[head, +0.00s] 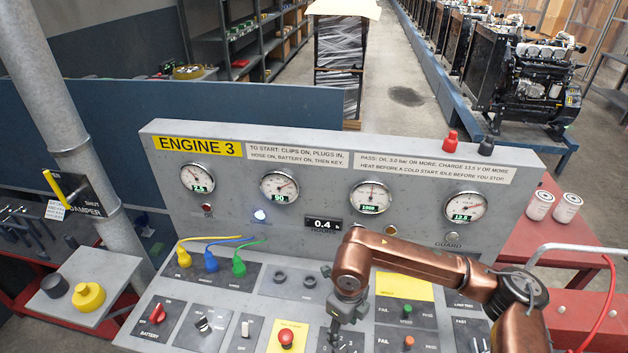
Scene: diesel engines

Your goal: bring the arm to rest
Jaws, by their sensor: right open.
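My right arm (420,262) is copper-coloured and reaches in from the right across the engine 3 control panel (560,190). It bends down at the wrist. My right gripper (336,328) points down over the lower panel, close to a numbered selector near the bottom edge. It counts as open, and I see nothing held in it. Whether its fingertips touch the panel I cannot tell. My left gripper is not in view.
The panel carries four-dial gauges (372,197), yellow, blue and green plugs (211,260), a red emergency button (287,338) and a battery switch (157,313). A damper pipe (75,130) stands left. White filters (567,207) stand right. Engines (535,85) line the back right.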

